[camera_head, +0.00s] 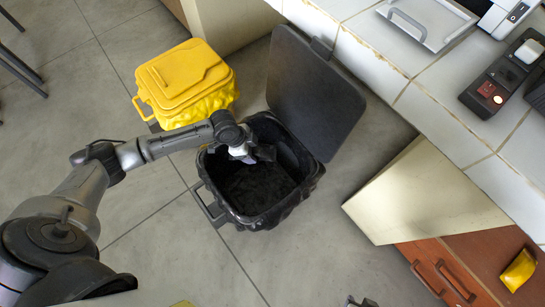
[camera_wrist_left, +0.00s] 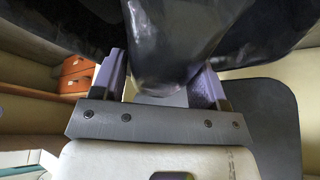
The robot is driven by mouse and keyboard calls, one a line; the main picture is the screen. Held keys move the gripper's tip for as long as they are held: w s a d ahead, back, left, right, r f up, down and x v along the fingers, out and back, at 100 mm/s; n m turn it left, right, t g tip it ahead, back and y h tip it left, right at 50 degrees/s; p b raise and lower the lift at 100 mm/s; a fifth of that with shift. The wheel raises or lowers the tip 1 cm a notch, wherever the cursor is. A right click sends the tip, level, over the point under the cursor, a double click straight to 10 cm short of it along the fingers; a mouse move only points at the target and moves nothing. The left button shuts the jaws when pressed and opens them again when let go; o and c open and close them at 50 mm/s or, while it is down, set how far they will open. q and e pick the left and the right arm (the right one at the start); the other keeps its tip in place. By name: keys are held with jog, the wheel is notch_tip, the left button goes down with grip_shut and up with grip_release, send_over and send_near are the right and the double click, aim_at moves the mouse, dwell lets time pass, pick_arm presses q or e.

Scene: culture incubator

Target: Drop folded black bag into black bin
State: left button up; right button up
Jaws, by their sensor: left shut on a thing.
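The black bin (camera_head: 290,200) stands open on the floor, with its lid (camera_head: 312,92) tilted up at the back. My left gripper (camera_head: 250,153) is over the bin's back-left part, inside the outline of its rim. In the left wrist view, the folded black bag (camera_wrist_left: 165,40) is glossy and dark, and my left gripper (camera_wrist_left: 160,85) is shut on it between two purple fingers. In the head view the bag barely stands out against the dark bin. A small grey part at the bottom edge may belong to my right gripper (camera_head: 360,301); its jaws cannot be made out.
A yellow bin (camera_head: 185,80) with its lid closed stands just left of the black bin. A tiled counter (camera_head: 400,70) runs along the right, with a dark device (camera_head: 503,78) on it. Wooden drawers (camera_head: 470,265) are at lower right. The floor in front is clear.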

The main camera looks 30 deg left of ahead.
pick_arm(q)
jog(key=o, duration=1)
jog(key=shift+p+v, duration=3.95)
jog(key=shift+v, duration=3)
